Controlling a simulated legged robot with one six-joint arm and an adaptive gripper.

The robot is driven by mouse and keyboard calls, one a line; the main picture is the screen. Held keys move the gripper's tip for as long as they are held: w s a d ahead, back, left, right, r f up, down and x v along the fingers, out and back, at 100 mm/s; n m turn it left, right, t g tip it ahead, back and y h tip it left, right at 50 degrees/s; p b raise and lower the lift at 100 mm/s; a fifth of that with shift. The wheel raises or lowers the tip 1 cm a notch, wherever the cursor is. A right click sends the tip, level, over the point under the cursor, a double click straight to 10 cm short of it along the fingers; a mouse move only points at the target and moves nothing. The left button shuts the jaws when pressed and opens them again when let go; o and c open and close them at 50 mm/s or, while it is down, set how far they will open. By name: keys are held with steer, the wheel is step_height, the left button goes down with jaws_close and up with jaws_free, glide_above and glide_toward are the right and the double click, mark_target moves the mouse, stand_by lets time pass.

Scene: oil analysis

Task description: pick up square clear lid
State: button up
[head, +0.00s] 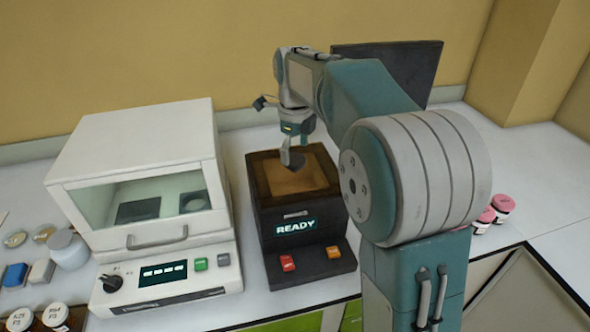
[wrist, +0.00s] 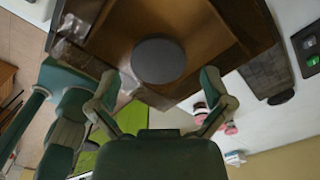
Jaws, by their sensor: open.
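The square clear lid (head: 305,182) lies on top of the dark READY device (head: 310,245); its see-through panel looks brown inside a dark frame. In the wrist view the lid (wrist: 215,45) fills the upper middle, with a round dark grey knob (wrist: 158,61) near its centre. My gripper (head: 292,158) is over the lid at the knob in the head view. In the wrist view my gripper (wrist: 158,76) is open, with one finger to each side of the knob's near edge. Whether the fingers touch the knob cannot be told.
A white cabinet instrument (head: 150,170) with a glass door stands close on the left. Pink-capped jars (head: 495,210) are at right, partly behind my arm. A dark panel (head: 410,65) stands behind. Bottles and dishes sit far left. The counter at right is mostly clear.

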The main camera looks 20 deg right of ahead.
steer(key=shift+a+f, duration=0.15)
steer(key=shift+f, duration=1.1)
steer(key=c, duration=1.2)
steer(key=shift+w+r, duration=0.1)
steer(key=shift+r, duration=0.4)
steer(key=r, duration=0.1)
steer(key=s+r, duration=0.1)
steer(key=r, duration=0.1)
steer(key=shift+r, duration=0.2)
steer(key=s+a+r, duration=0.1)
steer(key=s+r, duration=0.7)
steer(key=s, duration=0.5)
steer(key=shift+a+r, duration=0.3)
steer(key=shift+r, duration=0.05)
